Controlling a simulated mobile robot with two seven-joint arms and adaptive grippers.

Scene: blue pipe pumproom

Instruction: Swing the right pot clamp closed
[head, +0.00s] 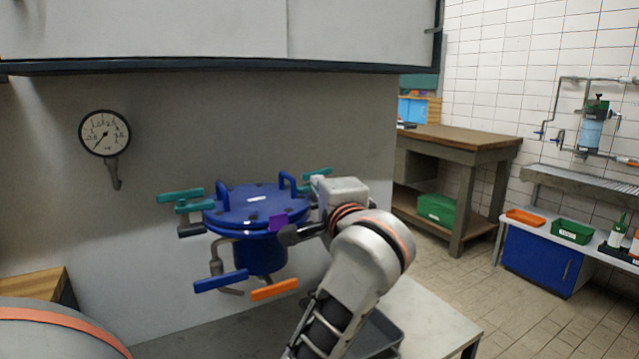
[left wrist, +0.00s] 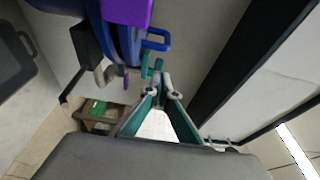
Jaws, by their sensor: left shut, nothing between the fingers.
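The blue pot (head: 255,208) stands in front of the grey wall in the head view, its lid on top with two upright blue handles. The right pot clamp (head: 317,173) shows a teal handle behind the lid's right side; the rest is mostly hidden by my left arm. In the left wrist view, a teal clamp part (left wrist: 152,68) shows beside a blue lid handle (left wrist: 157,40). My left gripper (left wrist: 160,88) is shut and empty, its fingertips close to that teal part; I cannot tell whether they touch. The fingers are hidden in the head view. My right gripper is not in view.
The left clamp (head: 185,200) has teal handles. A blue lever (head: 221,281) and an orange lever (head: 275,289) stick out below the pot. A purple block (head: 278,222) sits at its front. A grey cabinet (head: 340,28) overhangs it. A gauge (head: 104,133) hangs left.

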